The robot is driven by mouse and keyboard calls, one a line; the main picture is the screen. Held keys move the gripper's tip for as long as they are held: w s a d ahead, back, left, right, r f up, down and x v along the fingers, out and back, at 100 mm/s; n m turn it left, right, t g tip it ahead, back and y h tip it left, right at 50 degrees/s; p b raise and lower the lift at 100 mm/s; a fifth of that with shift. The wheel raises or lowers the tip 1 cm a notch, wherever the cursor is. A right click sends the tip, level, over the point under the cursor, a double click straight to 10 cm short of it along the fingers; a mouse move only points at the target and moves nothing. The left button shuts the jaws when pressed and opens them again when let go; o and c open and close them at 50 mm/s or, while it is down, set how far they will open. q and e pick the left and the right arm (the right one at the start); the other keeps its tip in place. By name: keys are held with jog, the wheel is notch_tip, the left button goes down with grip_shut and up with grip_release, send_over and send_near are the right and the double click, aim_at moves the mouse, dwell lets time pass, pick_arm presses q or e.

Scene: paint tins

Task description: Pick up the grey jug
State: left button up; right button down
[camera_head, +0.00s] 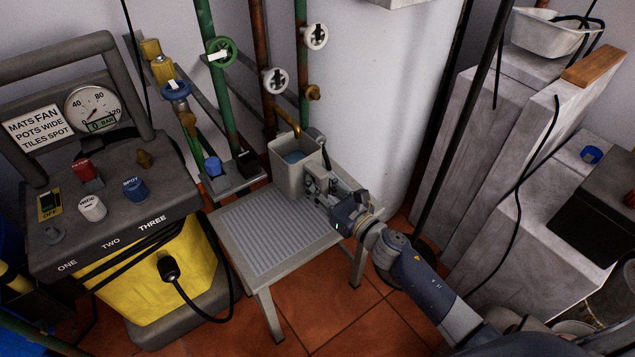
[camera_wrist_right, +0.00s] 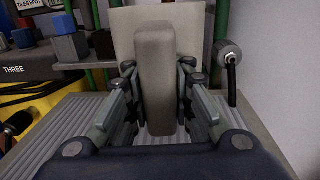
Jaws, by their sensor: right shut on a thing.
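The grey jug (camera_head: 285,176) is upright at the back of the small ribbed table (camera_head: 262,240), with bluish liquid visible inside. Whether its base touches the table is hard to tell. My right gripper (camera_head: 314,180) is at the jug's right side, shut on its handle. In the right wrist view the thick grey handle (camera_wrist_right: 156,85) stands between the two fingers of my right gripper (camera_wrist_right: 157,72), with the pale jug wall (camera_wrist_right: 198,45) behind it. My left gripper is not in view.
A curved brass tap (camera_head: 287,121) hangs just above the jug, with green and rusty pipes and valve wheels (camera_head: 221,52) behind. A yellow machine (camera_head: 150,285) stands left of the table. Grey cabinets (camera_head: 535,245) stand to the right. Tiled floor lies in front.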

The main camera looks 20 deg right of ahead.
jog(key=s+a+r, duration=0.1)
jog(key=s+a, duration=0.6)
jog(key=s, duration=0.5)
jog(key=shift+s+a+r, duration=0.15)
jog(key=shift+s+r, duration=0.05)
jog(key=shift+s, duration=0.15)
jog(key=c, duration=2.1)
grip_release()
grip_shut()
jog(key=shift+r, duration=0.1)
